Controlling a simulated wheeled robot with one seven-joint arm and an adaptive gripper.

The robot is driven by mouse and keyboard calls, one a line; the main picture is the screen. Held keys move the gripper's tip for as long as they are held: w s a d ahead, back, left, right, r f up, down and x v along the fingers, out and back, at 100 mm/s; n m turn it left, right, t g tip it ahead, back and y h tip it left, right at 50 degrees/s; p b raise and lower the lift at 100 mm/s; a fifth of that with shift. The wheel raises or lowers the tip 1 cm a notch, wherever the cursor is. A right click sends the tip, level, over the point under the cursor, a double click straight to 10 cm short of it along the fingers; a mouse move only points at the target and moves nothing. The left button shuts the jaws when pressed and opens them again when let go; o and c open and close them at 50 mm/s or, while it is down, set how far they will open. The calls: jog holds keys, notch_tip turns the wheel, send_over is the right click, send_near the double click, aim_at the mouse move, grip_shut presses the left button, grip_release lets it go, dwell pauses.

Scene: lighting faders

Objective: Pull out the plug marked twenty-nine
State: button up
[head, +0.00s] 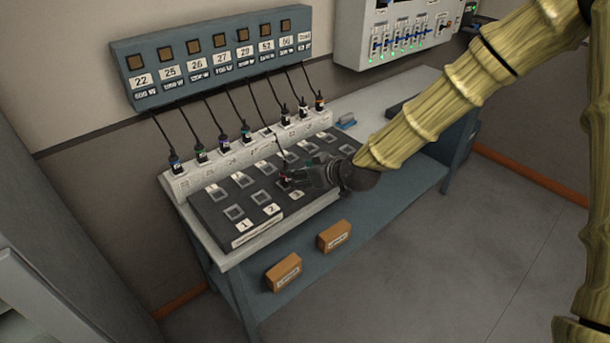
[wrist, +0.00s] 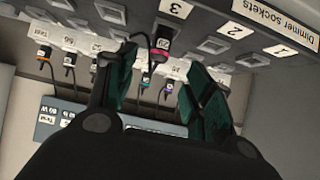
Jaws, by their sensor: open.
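The plug with a pink-red band (wrist: 162,46) sits in a socket beside the label 3 on the dark dimmer panel (wrist: 205,8). Its small tag seems to read 29, though it is blurred. It also shows in the head view as a small dark plug (head: 284,183) just left of my gripper (head: 298,178). Its black cable loops back toward the rear strip. In the wrist view my gripper (wrist: 160,72) is open, with the plug between and just beyond its two teal-padded fingers. I cannot tell whether either finger touches it.
Several other plugs (head: 200,153) stand in the white strip (head: 180,184) behind the panel, cabled to the blue-grey wall box (head: 150,97). A blue-handled item (head: 346,122) lies on the bench to the right. Two brown boxes (head: 334,236) sit on the lower shelf.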

jog(key=shift+b+x, duration=1.7)
jog(key=shift+x, duration=2.75)
jog(key=shift+d+f, duration=0.1)
jog(key=c, duration=1.1)
jog(key=shift+r, duration=0.35)
jog(key=shift+r+p, duration=1.35)
jog(key=shift+r, duration=0.75)
jog(key=shift+r, duration=0.1)
